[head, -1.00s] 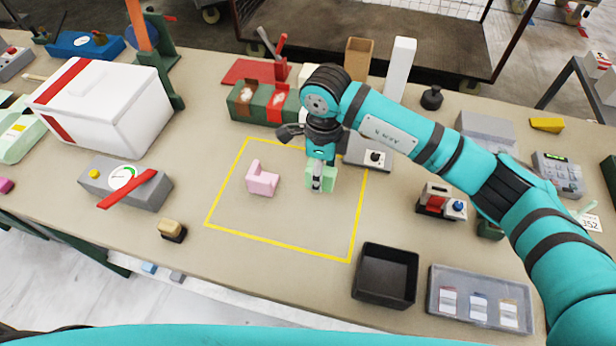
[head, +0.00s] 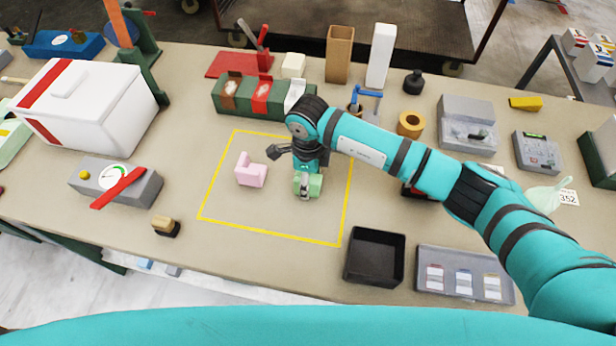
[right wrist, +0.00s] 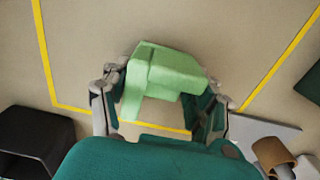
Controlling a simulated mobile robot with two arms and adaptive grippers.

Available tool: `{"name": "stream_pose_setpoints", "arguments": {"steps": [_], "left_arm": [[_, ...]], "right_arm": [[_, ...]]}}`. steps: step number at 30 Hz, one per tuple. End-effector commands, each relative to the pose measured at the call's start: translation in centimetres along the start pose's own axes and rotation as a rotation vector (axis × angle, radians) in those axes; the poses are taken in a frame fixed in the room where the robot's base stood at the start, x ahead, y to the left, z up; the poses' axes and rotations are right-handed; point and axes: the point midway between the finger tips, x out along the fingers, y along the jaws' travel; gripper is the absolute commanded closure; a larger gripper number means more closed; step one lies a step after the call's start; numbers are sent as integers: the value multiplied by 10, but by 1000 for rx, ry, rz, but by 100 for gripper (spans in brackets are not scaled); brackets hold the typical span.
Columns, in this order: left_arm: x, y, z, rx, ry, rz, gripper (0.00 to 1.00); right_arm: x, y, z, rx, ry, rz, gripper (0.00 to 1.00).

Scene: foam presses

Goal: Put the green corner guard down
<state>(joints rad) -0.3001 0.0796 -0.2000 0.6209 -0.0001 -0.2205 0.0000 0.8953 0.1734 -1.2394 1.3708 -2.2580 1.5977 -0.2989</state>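The light green corner guard (head: 315,186) is over the right part of the yellow-outlined area (head: 269,232) on the table. My right gripper (head: 306,188) points down on it. In the right wrist view the guard (right wrist: 165,72) sits between the two fingers of the gripper (right wrist: 165,95), which appear to press its sides. I cannot tell whether its underside touches the table. A pink corner guard (head: 251,170) stands to its left inside the outline, apart from it. My left gripper is not in view.
A black open bin (head: 374,258) and a grey tray with cards (head: 465,275) are at the front right. A green box with red and white parts (head: 255,97) stands behind the outline. A gauge box (head: 115,182) is at the left. The outline's front part is clear.

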Motion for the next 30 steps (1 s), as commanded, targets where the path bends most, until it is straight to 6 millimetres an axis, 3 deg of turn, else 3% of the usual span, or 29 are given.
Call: {"name": "stream_pose_setpoints", "arguments": {"steps": [4,14,16,30], "left_arm": [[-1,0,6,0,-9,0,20],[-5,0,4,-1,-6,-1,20],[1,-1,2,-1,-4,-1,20],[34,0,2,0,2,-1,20]], "right_arm": [[0,0,0,1,1,0,19],[-5,0,0,1,0,0,19],[-9,-1,0,0,-1,-2,19],[-101,-1,0,-1,-1,-5,19]]}}
